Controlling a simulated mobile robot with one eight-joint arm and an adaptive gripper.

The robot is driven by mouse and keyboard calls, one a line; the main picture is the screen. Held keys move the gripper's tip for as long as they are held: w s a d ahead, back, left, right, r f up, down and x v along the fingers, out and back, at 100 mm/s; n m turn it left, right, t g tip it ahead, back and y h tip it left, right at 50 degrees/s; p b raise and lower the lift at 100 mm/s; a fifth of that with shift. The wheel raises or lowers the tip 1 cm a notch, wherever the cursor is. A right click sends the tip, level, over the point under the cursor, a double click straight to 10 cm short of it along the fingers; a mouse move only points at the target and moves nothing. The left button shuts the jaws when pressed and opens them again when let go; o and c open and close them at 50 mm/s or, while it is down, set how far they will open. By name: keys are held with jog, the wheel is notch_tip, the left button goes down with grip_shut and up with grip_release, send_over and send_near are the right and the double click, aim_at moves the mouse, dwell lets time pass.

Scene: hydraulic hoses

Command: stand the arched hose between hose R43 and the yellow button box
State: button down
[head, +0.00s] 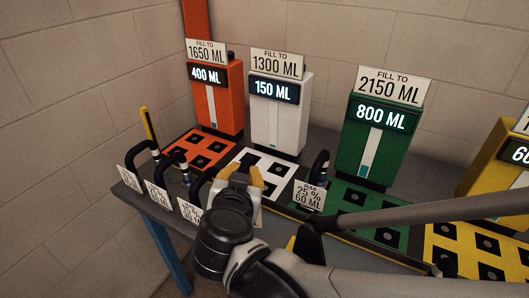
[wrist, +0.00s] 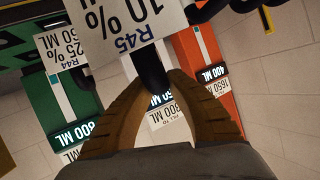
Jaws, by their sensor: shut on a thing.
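My gripper (head: 245,180) is over the front of the table, before the white box. In the wrist view its brown fingers (wrist: 158,88) are shut on a black hose (wrist: 148,66). A plate reading R45, 10 % (wrist: 125,25) stands close by this hose. Several black arched hoses with plates line the table's front left, including one hose (head: 176,158); their numbers are too small to read, so I cannot pick out R43. A yellow box (head: 493,172) with a display stands at the far right, partly cut off; no button shows clearly.
Orange (head: 232,98), white (head: 291,120) and green (head: 352,143) boxes with displays stand at the back, with matching pads before them. A hose with plate R44 (head: 309,195) stands right of my gripper. A yellow-black stick (head: 148,125) leans at the left. My arm covers the front right.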

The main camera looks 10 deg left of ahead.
notch_tip(320, 180, down, 9)
jog(key=b, duration=0.4)
jog(key=shift+s+r, duration=0.15)
jog(key=shift+s, duration=0.05)
jog(key=c, duration=1.4)
grip_release()
jog(key=a+p+v, duration=0.1)
jog(key=p+v, duration=0.3)
jog(key=v, duration=0.8)
jog(key=w+d+f+g+h, duration=0.1)
jog(key=w+d+g, duration=0.1)
jog(key=d, duration=0.5)
jog(key=w+d+f+g+h, duration=0.2)
jog(key=d, duration=0.6)
jog(key=s+d+r+n+g+y, duration=0.1)
jog(key=s+d, duration=0.3)
jog(key=d, duration=1)
jog(key=shift+d+r+n+g+y, duration=0.3)
jog(key=shift+r+g+y, duration=0.2)
jog(key=shift+g, duration=0.3)
